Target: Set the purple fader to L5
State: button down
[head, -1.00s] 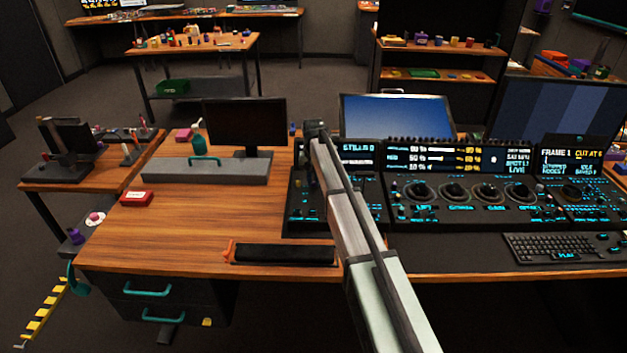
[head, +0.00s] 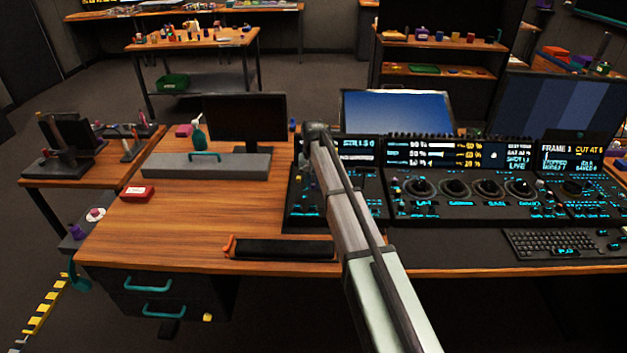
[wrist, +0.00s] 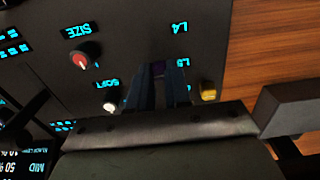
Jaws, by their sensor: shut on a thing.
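In the wrist view, my gripper (wrist: 158,78) points down at a dark panel (wrist: 125,25) with its two dark fingers close together. The fingers are shut on the purple fader (wrist: 158,68), of which only a small cap shows between the tips. The fader sits about level with the lit label L5 (wrist: 182,62). The label L4 (wrist: 180,27) is farther up the picture. The slot under the fader is mostly hidden by the fingers. In the head view my arm hides the fader and gripper.
In the wrist view, a red knob (wrist: 82,60) by SIZE and a pale knob (wrist: 110,105) by SOFT lie left of the fingers. A yellow knob (wrist: 208,92) lies close on the right. Bare wooden desk (wrist: 275,50) lies beyond the panel's edge.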

aim_at(313, 184)
jog(key=c, duration=1)
grip_release()
jog(key=shift+c, duration=0.2)
notch_tip(313, 184, up, 14)
jog(key=shift+a+f, duration=0.1)
